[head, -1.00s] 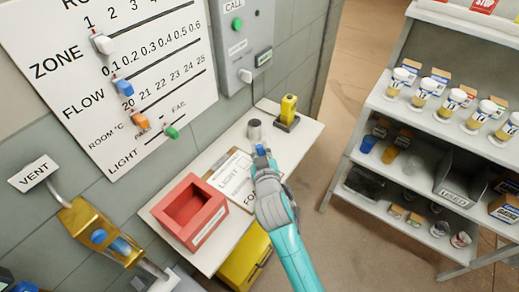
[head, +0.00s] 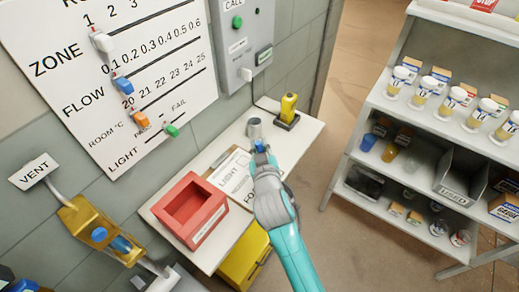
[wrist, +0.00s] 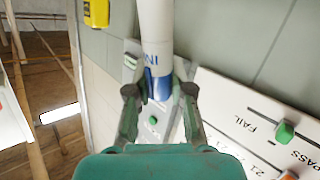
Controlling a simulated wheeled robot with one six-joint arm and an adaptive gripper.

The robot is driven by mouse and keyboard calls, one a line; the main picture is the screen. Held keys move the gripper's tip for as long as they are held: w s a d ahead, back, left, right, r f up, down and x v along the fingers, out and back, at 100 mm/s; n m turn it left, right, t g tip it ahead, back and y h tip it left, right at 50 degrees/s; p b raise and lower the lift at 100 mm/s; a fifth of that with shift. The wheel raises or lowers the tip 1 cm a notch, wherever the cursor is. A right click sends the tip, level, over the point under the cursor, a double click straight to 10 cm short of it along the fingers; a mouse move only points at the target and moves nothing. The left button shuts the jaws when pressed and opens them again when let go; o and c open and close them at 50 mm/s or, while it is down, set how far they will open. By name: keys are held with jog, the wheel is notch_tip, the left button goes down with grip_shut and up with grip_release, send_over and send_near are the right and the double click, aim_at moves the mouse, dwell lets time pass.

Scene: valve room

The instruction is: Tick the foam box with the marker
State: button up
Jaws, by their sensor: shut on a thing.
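My gripper (head: 261,149) is shut on the marker, above the back part of the white bench. In the wrist view, the marker (wrist: 156,35) is a thick white cylinder with lettering and a blue part between the two fingers (wrist: 158,92). In the head view, its pale body (head: 254,129) rises beyond the fingertips. A clipboard with a white sheet (head: 223,171) lies on the bench, left of my gripper. The sheet shows "LIGHT" and the start of a lower word, "FO"; my gripper and forearm cover the rest. I cannot make out the foam box.
A red open bin (head: 208,224) stands left of the clipboard. A yellow device on a dark base (head: 288,110) stands at the bench's back right. A yellow cabinet (head: 242,260) is under the bench (head: 300,132). A stocked shelf (head: 365,158) stands right, beyond open floor.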

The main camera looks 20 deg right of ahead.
jog(key=shift+r, duration=3.1)
